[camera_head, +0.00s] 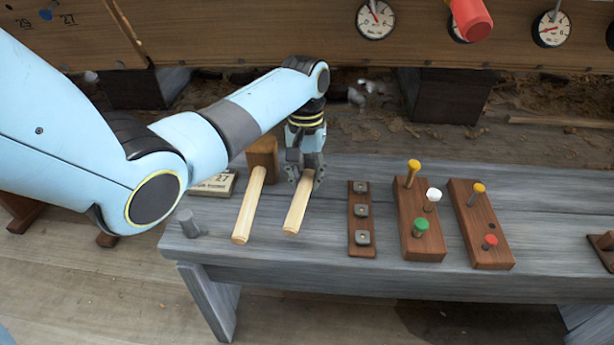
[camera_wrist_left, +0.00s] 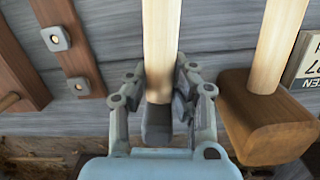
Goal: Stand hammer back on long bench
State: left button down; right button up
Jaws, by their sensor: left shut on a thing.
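The hammer has a pale wooden handle (camera_head: 297,207) and a dark head (camera_wrist_left: 157,124). My left gripper (camera_head: 305,180) is shut on its handle close to the head, at the left part of the long grey bench (camera_head: 400,277). The handle points toward the bench's front edge. In the wrist view the handle (camera_wrist_left: 161,45) runs up between the fingers of my left gripper (camera_wrist_left: 163,100). In the head view the hammer's head is hidden by the gripper. I cannot tell whether the hammer touches the bench. My right gripper is not in view.
A wooden mallet (camera_head: 262,152) lies just left of the hammer, with a label plate (camera_head: 217,184) beside it. A grey peg (camera_head: 188,224) stands at the left end. To the right are a strip with square nuts (camera_head: 361,219) and pegged blocks (camera_head: 417,226).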

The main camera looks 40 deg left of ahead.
pick_arm(q)
jog(key=shift+f, duration=0.3)
jog(key=c, duration=1.3)
grip_release()
jog(key=shift+o, duration=1)
jog(key=shift+f, duration=0.1)
notch_tip(320, 180, up, 8)
jog(key=p, duration=0.7)
jog(key=shift+f+p, duration=0.1)
jog(key=shift+p, duration=0.2)
jog(key=shift+r+p, duration=0.25)
jog(key=shift+p, duration=0.1)
jog(key=shift+f, duration=0.1)
